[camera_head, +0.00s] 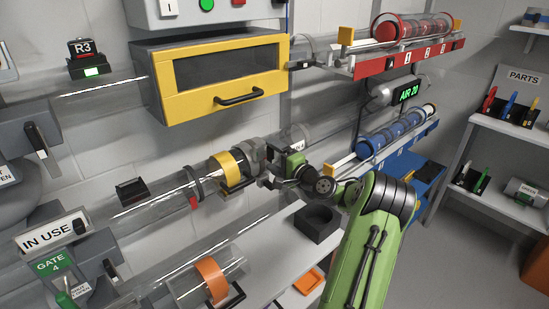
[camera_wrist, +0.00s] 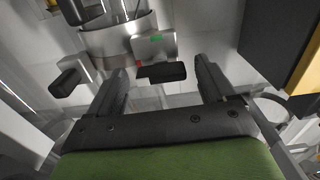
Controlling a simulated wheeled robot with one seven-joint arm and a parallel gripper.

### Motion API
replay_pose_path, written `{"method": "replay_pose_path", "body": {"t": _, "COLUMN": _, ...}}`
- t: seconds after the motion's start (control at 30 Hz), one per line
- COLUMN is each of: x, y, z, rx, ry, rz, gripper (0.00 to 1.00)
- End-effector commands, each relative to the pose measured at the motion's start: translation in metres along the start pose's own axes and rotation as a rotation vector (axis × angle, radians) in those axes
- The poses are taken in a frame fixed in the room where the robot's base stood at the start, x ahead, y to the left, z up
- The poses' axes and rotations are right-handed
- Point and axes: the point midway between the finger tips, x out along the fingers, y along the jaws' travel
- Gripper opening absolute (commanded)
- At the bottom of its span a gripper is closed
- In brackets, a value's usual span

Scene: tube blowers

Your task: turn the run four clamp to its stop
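My gripper (camera_head: 268,168) is at the middle clear tube in the head view, beside a grey collar right of a yellow band (camera_head: 231,170). In the wrist view my gripper (camera_wrist: 159,66) is open, its two dark fingers spread apart. Between and beyond the fingertips is a black clamp lever (camera_wrist: 162,73) on a grey block (camera_wrist: 155,47) with a green mark and a small red mark. The lever lies crosswise, and I see a gap between it and each finger. No run number is legible on this clamp. In the head view my gripper hides much of the clamp.
A yellow-framed cabinet (camera_head: 218,79) hangs above the tube. A black open box (camera_head: 318,222) stands below my wrist. A lower tube with an orange band (camera_head: 213,279) runs beneath. An IN USE sign (camera_head: 54,234) and GATE 4 sign (camera_head: 53,264) are at left. Another black handle (camera_wrist: 66,83) is left of the fingers.

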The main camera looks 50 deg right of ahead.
Motion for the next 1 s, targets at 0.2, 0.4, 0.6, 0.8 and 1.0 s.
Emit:
{"method": "replay_pose_path", "body": {"t": 0.2, "x": -0.001, "y": -0.001, "z": 0.0, "rx": 0.001, "ry": 0.001, "rz": -0.001, "gripper": 0.83}}
{"method": "replay_pose_path", "body": {"t": 0.4, "x": -0.034, "y": -0.001, "z": -0.002, "rx": 0.004, "ry": 0.006, "rz": 0.001, "gripper": 0.83}}
{"method": "replay_pose_path", "body": {"t": 0.6, "x": -0.092, "y": -0.001, "z": -0.002, "rx": 0.005, "ry": 0.007, "rz": 0.001, "gripper": 0.83}}
{"method": "replay_pose_path", "body": {"t": 0.8, "x": -0.14, "y": -0.001, "z": -0.001, "rx": 0.003, "ry": 0.005, "rz": -0.001, "gripper": 0.83}}
{"method": "replay_pose_path", "body": {"t": 1.0, "x": -0.158, "y": -0.001, "z": 0.0, "rx": 0.001, "ry": 0.0, "rz": -0.002, "gripper": 0.83}}
